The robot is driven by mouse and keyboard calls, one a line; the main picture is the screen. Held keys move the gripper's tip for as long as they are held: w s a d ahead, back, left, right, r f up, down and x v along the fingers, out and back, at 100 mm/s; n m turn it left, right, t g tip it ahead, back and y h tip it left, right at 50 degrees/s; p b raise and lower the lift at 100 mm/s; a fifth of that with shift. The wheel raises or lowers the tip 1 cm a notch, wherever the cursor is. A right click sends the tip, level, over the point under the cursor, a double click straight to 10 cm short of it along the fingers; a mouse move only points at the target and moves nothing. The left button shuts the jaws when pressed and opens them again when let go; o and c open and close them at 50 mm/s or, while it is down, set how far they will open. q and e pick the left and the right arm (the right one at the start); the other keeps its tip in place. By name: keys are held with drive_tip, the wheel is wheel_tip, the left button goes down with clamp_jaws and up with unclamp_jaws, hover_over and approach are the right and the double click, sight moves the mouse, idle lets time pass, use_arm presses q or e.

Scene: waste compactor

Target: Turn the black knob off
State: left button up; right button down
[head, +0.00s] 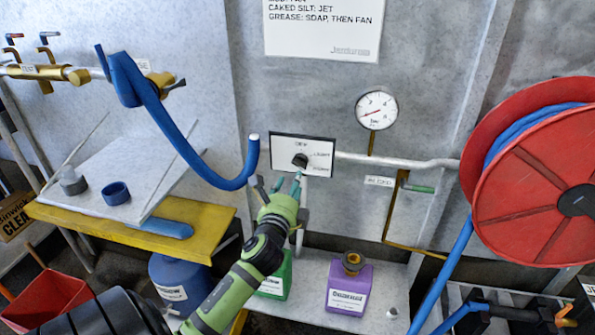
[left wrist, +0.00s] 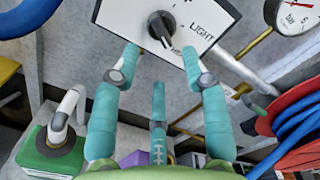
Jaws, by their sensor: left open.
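The black knob (head: 300,160) sits on a white panel (head: 283,150) with a dark border, fixed to the grey wall, with OFF, LIGHT and a third label around it. In the left wrist view the knob (left wrist: 161,29) shows near the top, its white mark pointing down and right, toward the lower label. My left gripper (head: 279,184) is open and empty, just below and in front of the knob. Its teal fingers (left wrist: 159,72) spread to either side below the knob, apart from it. My right gripper is not in view.
A pressure gauge (head: 377,110) and a pale pipe (head: 400,162) are right of the panel. A red hose reel (head: 530,180) stands farther right. A blue hose (head: 180,135) hangs left of the panel. Purple (head: 348,287) and green (head: 275,280) containers stand below.

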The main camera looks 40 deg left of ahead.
sight(300, 163)
use_arm(q)
drive_tip(key=x, duration=0.6)
drive_tip(key=shift+w+p, duration=0.25)
drive_tip(key=shift+p, duration=0.05)
drive_tip(key=shift+a, duration=0.1)
clamp_jaws()
